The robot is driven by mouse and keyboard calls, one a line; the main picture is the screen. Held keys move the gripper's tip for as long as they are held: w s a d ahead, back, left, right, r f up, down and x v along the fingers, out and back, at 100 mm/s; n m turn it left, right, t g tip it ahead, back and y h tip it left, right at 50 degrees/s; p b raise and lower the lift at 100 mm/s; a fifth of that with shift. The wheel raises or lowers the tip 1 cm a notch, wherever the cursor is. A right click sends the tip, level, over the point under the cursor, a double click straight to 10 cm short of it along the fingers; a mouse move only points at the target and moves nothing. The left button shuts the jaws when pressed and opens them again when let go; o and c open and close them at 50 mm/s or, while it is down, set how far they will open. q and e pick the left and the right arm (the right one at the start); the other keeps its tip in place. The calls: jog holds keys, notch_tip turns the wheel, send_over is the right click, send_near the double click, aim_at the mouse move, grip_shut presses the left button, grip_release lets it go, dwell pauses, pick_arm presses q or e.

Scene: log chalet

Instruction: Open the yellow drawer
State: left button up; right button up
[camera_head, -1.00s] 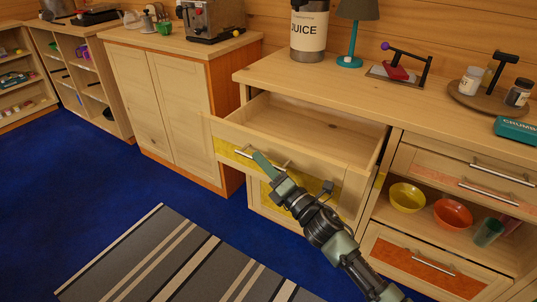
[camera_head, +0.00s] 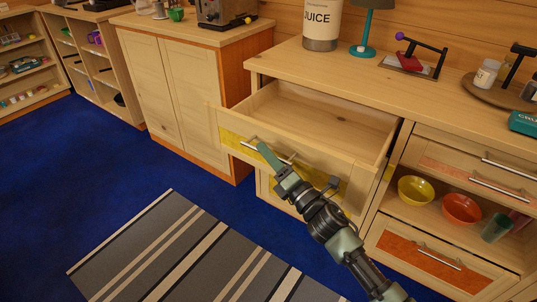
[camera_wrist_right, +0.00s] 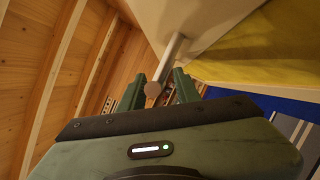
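The yellow drawer (camera_head: 232,140) is the upper left drawer of the wooden cabinet. It is pulled well out, and its inside is empty. Its front has a yellow panel, which also shows in the right wrist view (camera_wrist_right: 262,50). A metal bar handle (camera_head: 288,159) is on the front, seen close up in the wrist view (camera_wrist_right: 172,52). My right gripper (camera_head: 268,155) is at this handle; in the wrist view its two fingers (camera_wrist_right: 157,90) stand close on either side of the bar, shut on it. My left gripper is not in view.
A lower yellow-fronted drawer is mostly hidden behind my right arm. Yellow (camera_head: 416,190) and orange (camera_head: 461,208) bowls stand on the open shelf at right. A juice container (camera_head: 320,25) and a lamp (camera_head: 365,25) stand on top. Blue floor and a striped rug (camera_head: 180,255) lie clear in front.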

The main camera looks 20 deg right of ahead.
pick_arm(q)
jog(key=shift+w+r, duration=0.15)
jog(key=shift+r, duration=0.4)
pick_arm(e)
jog(key=v, duration=0.8)
jog(key=shift+w, duration=0.1)
